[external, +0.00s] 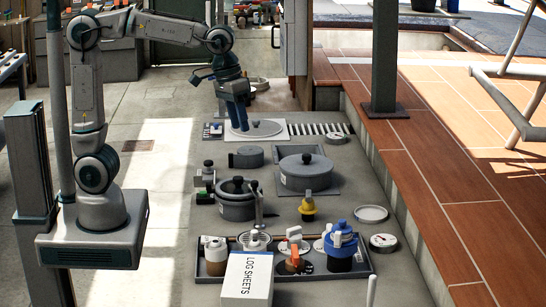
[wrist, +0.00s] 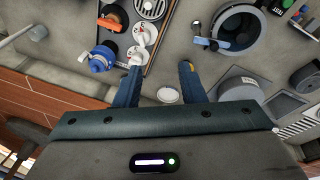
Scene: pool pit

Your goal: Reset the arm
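My gripper (external: 239,127) hangs from the outstretched arm and points down over the back of the work area, near a round grey lid or disc (external: 265,128) on a pale board. In the external view its two fingers overlap, and I cannot tell whether the tips touch anything. In the wrist view my gripper (wrist: 160,72) has its two blue fingers spread apart, with nothing held between them. A small white dish (wrist: 168,95) shows beyond the gap, on the ground below.
A dark tray (external: 367,262) holds a blue-topped jar (external: 341,245), an orange-handled item (external: 294,250) and other containers. A dark post (external: 384,60) rises at right.

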